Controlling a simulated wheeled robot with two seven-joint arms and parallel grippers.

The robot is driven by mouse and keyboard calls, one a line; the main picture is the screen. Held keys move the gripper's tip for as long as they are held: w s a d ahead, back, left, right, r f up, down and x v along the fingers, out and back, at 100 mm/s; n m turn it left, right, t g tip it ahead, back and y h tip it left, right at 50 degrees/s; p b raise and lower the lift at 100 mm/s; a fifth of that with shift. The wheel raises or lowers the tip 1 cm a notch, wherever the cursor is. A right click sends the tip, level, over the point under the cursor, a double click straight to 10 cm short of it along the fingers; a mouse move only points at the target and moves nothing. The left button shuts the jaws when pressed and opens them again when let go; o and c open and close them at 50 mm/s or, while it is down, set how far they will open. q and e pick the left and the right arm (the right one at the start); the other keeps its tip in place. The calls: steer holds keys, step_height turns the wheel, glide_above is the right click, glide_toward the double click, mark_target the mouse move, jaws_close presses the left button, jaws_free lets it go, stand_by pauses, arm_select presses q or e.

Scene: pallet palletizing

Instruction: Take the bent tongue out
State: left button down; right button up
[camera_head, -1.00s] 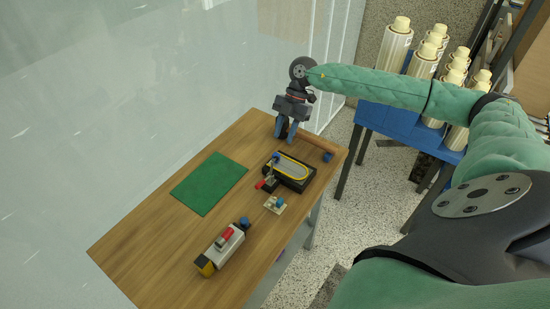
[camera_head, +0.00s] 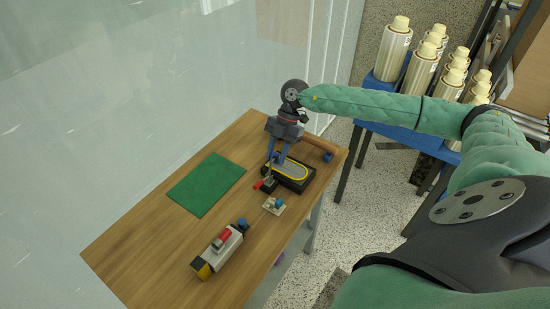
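The fixture holds a grey oval plate (camera_head: 293,169) with a yellow rim. I cannot make out a bent tongue as such; the part near the fingertips is small and partly hidden by them. My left gripper is not in view.
A white device (camera_head: 229,243) with a red handle and yellow end lies at the table's front. A green mat (camera_head: 206,184) lies on the left. A brown roller (camera_head: 316,142) lies at the far edge. Pale cylinders (camera_head: 421,70) stand on a blue table at right.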

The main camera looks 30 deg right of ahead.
steer(key=shift+f, duration=0.1)
steer(key=shift+a, duration=0.1)
jaws_close()
steer(key=shift+r, duration=0.2)
steer(key=shift+r+p, duration=1.25)
steer(key=shift+r, duration=0.8)
